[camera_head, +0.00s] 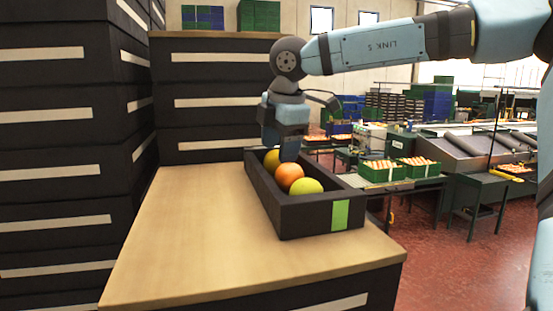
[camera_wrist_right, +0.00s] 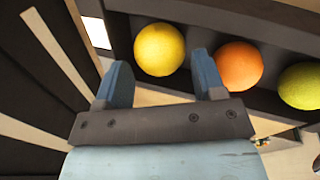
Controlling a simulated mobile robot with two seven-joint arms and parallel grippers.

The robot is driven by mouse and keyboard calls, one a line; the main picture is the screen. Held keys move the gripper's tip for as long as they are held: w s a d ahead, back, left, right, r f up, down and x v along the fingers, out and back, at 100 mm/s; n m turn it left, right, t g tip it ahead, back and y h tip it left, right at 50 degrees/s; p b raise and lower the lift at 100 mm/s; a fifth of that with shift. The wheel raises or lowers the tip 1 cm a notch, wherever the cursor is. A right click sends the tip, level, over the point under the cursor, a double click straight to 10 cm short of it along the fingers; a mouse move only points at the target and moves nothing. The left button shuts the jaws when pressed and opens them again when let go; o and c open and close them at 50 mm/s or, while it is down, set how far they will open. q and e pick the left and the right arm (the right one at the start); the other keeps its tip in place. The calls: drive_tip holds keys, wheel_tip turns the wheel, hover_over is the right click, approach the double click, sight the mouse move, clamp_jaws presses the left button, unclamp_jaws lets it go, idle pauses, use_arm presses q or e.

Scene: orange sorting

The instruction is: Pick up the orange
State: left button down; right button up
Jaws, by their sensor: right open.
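The orange (camera_head: 289,176) lies in a dark open box (camera_head: 308,216) on the wooden table, between two yellowish fruits. It also shows in the right wrist view (camera_wrist_right: 240,66), right of my gripper's right finger. A yellow fruit (camera_head: 271,160) is behind it; in the wrist view this yellow fruit (camera_wrist_right: 159,49) is ahead of the gap between the fingers. A yellow-green fruit (camera_head: 306,187) is at the near end. My right gripper (camera_head: 288,152) points down over the box, with its fingers (camera_wrist_right: 159,84) apart and nothing between them. My left gripper is not in view.
The wooden table top (camera_head: 190,230) is bare left of the box. Dark stacked crates (camera_head: 60,150) stand at the left, and more (camera_head: 215,100) behind the table. Green crates of fruit (camera_head: 383,171) stand farther off at the right.

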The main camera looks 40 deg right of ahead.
drive_tip(key=x, duration=0.2)
drive_tip(key=p+x, duration=0.1)
drive_tip(key=shift+d+f, duration=0.25)
drive_tip(key=shift+f, duration=0.15)
drive_tip(key=shift+a, duration=0.1)
drive_tip(key=c, duration=0.6)
drive_tip(key=shift+r, duration=0.1)
drive_tip(key=shift+r, duration=0.25)
wheel_tip(320, 180, up, 19)
drive_tip(key=b, duration=0.3)
drive_tip(key=shift+r, duration=0.2)
